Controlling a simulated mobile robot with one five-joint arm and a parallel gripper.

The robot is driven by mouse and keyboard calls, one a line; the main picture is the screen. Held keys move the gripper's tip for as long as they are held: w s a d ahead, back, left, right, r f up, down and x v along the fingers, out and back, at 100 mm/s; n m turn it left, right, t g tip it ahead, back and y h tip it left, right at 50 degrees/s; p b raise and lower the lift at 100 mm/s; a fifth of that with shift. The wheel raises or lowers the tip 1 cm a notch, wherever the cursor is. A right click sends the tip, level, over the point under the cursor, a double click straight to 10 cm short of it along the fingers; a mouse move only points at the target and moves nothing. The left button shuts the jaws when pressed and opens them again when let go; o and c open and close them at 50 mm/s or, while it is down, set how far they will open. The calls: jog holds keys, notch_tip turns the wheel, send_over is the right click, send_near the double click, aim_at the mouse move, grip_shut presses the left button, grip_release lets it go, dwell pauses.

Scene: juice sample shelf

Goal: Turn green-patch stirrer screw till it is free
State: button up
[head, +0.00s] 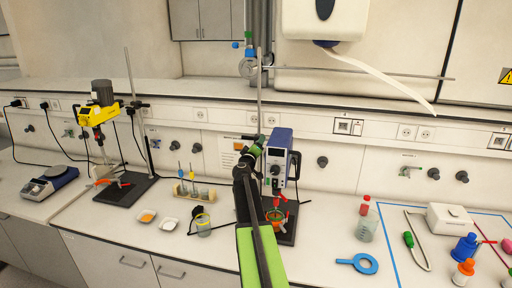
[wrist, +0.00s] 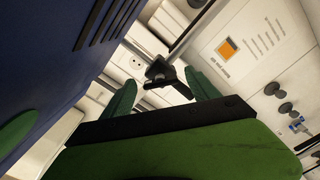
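A blue and grey stirrer (head: 278,155) hangs on an upright rod (head: 260,95) in the head view. Its blue housing (wrist: 60,50) fills the left of the wrist view. A green shape (wrist: 14,131) shows against it at the left edge; I cannot tell if it is the patch. A black clamp with a screw handle (wrist: 165,78) sits on the rod in the wrist view. My gripper (wrist: 160,82) has its green fingers spread, one on each side of the black handle. I see no clear contact. In the head view my gripper (head: 254,146) is just left of the housing.
A yellow stirrer (head: 98,115) stands on its own stand at the left. A tube rack (head: 195,191) and small dishes (head: 147,216) lie left of my arm.

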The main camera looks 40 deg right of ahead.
jog(key=shift+a, duration=0.1)
jog(key=v, duration=1.7)
jog(key=shift+a, duration=0.2)
jog(key=shift+c, duration=0.3)
